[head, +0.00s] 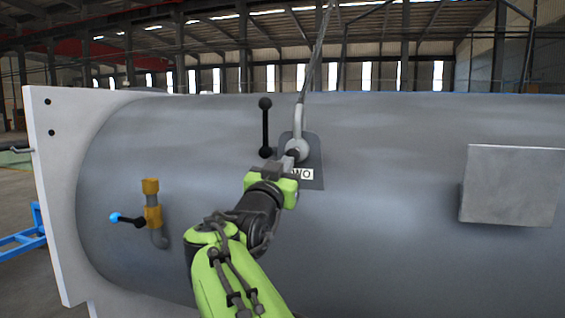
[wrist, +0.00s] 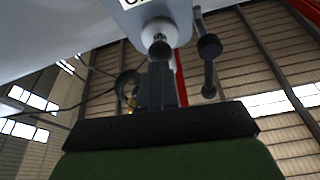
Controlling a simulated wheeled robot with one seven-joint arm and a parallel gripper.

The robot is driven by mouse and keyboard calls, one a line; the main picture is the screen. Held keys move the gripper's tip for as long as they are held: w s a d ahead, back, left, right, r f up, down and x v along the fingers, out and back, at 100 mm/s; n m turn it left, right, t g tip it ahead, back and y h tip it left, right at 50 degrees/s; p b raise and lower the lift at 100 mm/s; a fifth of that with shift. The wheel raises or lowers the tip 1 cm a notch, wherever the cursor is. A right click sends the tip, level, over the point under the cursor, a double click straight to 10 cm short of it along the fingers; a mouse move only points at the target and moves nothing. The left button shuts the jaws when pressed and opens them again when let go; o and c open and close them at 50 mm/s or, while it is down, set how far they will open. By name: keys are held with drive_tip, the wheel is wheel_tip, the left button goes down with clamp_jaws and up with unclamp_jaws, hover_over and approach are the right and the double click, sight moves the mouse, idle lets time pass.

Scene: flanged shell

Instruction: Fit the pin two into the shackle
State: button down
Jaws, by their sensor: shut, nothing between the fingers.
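The shackle (head: 299,122) is light grey and hangs from a cable at the grey lug plate (head: 312,150), whose label is partly hidden and reads "WO". In the wrist view the shackle's round eye (wrist: 160,30) is under the plate (wrist: 150,12). My gripper (head: 291,158) is shut and empty, right in front of the shackle eye. In the wrist view its fingers (wrist: 160,75) point at a dark rounded end at the eye, perhaps pin two; contact is unclear. A black bar with ball ends (head: 265,128) stands left of the shackle and also shows in the wrist view (wrist: 208,70).
The big grey shell (head: 400,190) fills the view, with a pale flange (head: 50,170) at left. A yellow valve (head: 151,205) with a blue-tipped lever projects at lower left. A grey box (head: 510,185) projects at right. The shell surface between the plate and box is clear.

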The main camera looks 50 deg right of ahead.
drive_tip(key=shift+w+d+r, duration=0.25)
drive_tip(key=shift+d, duration=0.25)
drive_tip(key=shift+w+d+p, duration=0.2)
drive_tip(key=shift+w+d, duration=0.1)
drive_tip(key=shift+d, duration=0.3)
drive_tip(key=shift+w+d+p, duration=0.2)
drive_tip(key=shift+w+d, duration=0.05)
drive_tip(key=shift+d, duration=0.3)
drive_tip(key=b+v, duration=0.9)
drive_tip(key=v, duration=0.9)
drive_tip(key=shift+s+a+r, duration=0.25)
drive_tip(key=shift+s+a, duration=0.05)
